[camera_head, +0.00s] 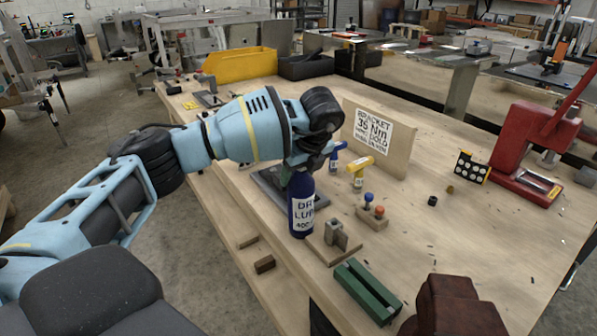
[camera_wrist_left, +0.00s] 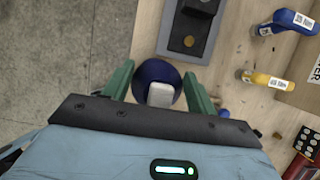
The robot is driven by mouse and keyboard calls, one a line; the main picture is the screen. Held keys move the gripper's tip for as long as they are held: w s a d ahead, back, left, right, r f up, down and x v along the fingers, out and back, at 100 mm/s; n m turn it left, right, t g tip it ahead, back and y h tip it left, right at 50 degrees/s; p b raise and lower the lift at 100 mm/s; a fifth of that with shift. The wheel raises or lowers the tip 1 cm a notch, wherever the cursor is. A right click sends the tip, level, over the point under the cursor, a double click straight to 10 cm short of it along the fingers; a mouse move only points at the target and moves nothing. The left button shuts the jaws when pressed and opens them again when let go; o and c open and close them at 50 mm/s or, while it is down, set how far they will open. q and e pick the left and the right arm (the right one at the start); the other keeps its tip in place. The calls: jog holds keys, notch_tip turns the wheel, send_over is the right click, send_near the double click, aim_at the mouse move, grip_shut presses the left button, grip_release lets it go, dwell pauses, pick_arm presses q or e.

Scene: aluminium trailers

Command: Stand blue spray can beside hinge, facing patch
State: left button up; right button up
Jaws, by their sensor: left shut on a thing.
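The blue spray can (camera_head: 301,212) is upright near the bench's front-left edge, its white printed label toward the head camera. My left gripper (camera_head: 303,170) is shut on its upper part from above. In the left wrist view the can's blue top with a white nozzle (camera_wrist_left: 160,94) sits between the green fingers (camera_wrist_left: 158,90). A grey metal piece, likely the hinge (camera_head: 336,233), stands on a small wooden board just right of the can. I cannot tell whether the can's base touches the bench. I cannot identify the patch. My right gripper is not in view.
A green block (camera_head: 367,290) and a dark red object (camera_head: 447,306) lie nearer. A red press (camera_head: 530,140) is at right. The bench's middle right is mostly clear.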

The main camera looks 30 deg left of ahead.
pick_arm(q)
jog(key=o, duration=1.6)
jog(key=shift+f, duration=0.1)
jog(key=v, duration=1.2)
jog(key=shift+d+p, duration=0.15)
jog(key=shift+p, duration=0.2)
